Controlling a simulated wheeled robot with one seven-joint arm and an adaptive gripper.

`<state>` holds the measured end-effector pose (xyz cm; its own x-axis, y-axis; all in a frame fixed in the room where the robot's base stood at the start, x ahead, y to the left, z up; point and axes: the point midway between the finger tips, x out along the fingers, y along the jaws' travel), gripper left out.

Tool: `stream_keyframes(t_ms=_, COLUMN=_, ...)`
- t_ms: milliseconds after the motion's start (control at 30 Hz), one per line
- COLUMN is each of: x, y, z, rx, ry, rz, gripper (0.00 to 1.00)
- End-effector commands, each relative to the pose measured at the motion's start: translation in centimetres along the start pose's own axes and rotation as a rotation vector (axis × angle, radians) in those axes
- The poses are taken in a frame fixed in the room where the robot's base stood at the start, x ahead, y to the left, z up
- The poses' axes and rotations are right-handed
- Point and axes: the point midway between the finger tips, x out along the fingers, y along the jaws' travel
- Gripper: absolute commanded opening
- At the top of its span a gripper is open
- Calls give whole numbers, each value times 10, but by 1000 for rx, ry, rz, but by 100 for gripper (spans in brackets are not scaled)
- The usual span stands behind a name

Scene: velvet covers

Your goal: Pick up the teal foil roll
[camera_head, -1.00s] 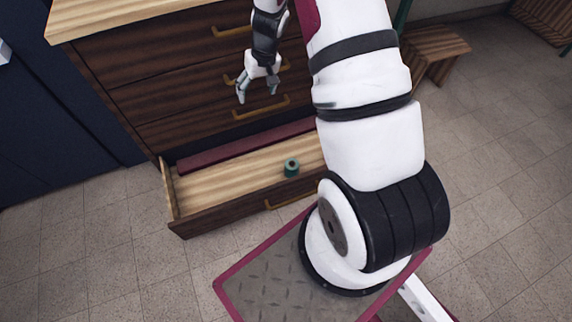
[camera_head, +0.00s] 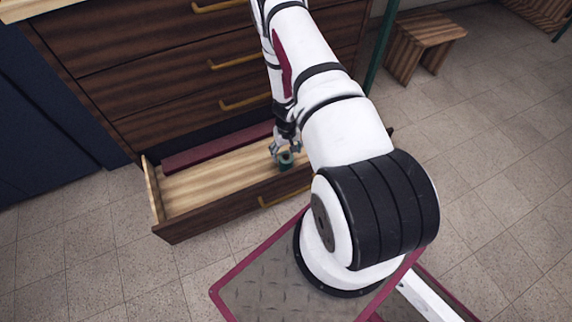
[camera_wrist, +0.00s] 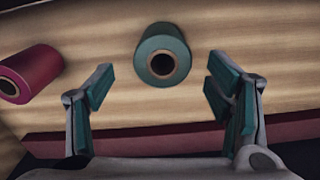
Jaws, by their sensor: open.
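The teal foil roll (camera_head: 285,161) stands upright in the open bottom drawer (camera_head: 200,190) of the dark wooden dresser. In the wrist view the teal foil roll (camera_wrist: 162,50) shows its round end with a dark hole, slightly beyond the fingertips and between their lines. My gripper (camera_head: 283,147) is over the drawer at the roll. In the wrist view my gripper (camera_wrist: 160,85) is open, with a teal-padded finger on each side and nothing held. I see no finger touching the roll.
A long dark red bar (camera_head: 215,148) runs along the drawer's back. Drawer walls surround the gripper. A wooden stool (camera_head: 425,42) stands right of the dresser on open tiled floor.

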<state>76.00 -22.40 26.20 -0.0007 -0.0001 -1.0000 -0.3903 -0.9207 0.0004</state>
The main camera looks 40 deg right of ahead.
Motion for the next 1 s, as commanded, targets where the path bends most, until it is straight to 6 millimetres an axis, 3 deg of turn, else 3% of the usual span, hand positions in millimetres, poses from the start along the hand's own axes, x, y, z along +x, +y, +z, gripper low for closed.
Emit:
stream_keyframes(t_ms=100, x=19, y=0, z=0, rx=0, ry=-1, rz=0, gripper=73)
stream_keyframes(t_ms=333, x=32, y=0, z=0, rx=0, ry=0, rz=0, gripper=73)
stream_keyframes(t_ms=633, x=72, y=-2, z=3, rx=0, ry=-1, rz=0, gripper=73)
stream_keyframes(t_ms=1000, x=78, y=-2, z=2, rx=0, ry=1, rz=0, gripper=71)
